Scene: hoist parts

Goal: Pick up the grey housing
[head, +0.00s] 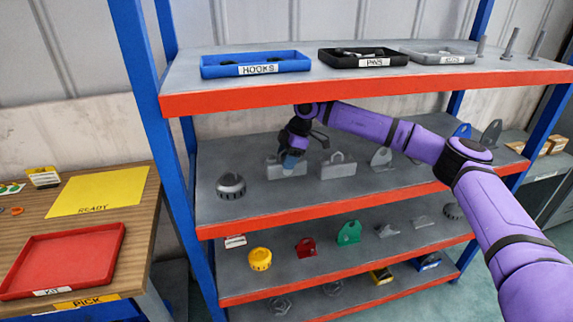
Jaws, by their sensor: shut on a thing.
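My gripper (291,164) reaches down over the upper middle shelf and is shut on a grey block-shaped part, the grey housing (273,171). The gripper covers the housing's top and middle, and its grey sides show to the left and right of the fingers. The housing is at the shelf surface; I cannot tell whether it touches it or is slightly raised.
A similar grey block with a loop (338,168) stands close to the right. A dark round part (231,185) stands to the left. The shelf above, with its orange edge (350,94), overhangs the gripper. A red kit tray (65,260) lies on the table at left.

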